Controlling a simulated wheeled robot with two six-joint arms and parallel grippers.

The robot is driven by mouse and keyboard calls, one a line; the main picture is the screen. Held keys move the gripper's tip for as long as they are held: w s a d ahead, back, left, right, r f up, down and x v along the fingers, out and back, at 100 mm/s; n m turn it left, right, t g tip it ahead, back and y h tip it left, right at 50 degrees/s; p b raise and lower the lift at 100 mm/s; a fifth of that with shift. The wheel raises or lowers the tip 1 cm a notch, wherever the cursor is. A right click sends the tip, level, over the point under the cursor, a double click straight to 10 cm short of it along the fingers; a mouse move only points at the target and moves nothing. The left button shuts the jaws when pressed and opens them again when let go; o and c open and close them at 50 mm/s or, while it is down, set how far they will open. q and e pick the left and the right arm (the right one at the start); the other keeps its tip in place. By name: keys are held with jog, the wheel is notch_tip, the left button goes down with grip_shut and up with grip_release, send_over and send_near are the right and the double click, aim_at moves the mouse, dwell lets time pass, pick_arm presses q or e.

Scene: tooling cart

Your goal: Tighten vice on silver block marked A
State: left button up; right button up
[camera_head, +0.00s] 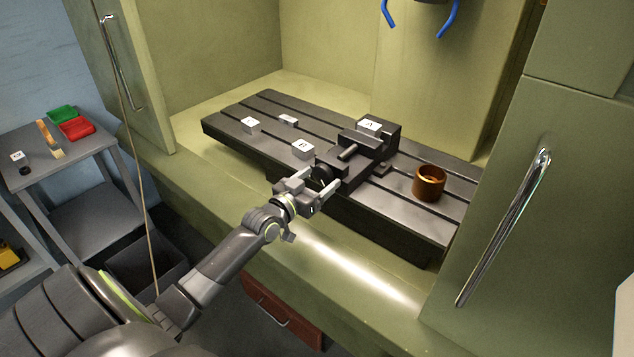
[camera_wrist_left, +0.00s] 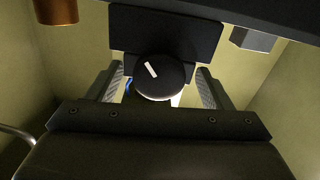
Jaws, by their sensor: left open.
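The silver block marked A (camera_head: 369,125) sits in the dark vice (camera_head: 352,163), near its rear jaw. I cannot tell how tightly the jaws hold it. The vice's round black knob (camera_head: 322,174) faces the front; it also shows in the left wrist view, with a white mark on the knob face (camera_wrist_left: 158,76). My left gripper (camera_head: 324,180) is open, with its fingers at either side of the knob. In the left wrist view the knob appears between the two fingers (camera_wrist_left: 160,86), with gaps visible. My right gripper is not in view.
The slotted machine table (camera_head: 225,128) carries block C (camera_head: 250,124), block B (camera_head: 303,150), another silver block (camera_head: 288,120) and a copper cup (camera_head: 429,183) right of the vice. An open cabinet door (camera_head: 540,200) stands at right. A side cart (camera_head: 80,150) holds green and red trays.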

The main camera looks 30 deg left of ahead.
pick_arm(q)
jog(key=c, duration=1)
jog(key=shift+o, duration=0.2)
jog(key=m+b, duration=0.3)
jog(key=shift+a+f+m, duration=0.1)
jog(key=shift+m, duration=0.3)
jog(key=shift+m+b, duration=0.8)
jog(key=shift+m, duration=0.4)
jog(key=o, duration=1)
jog(key=shift+c, duration=0.2)
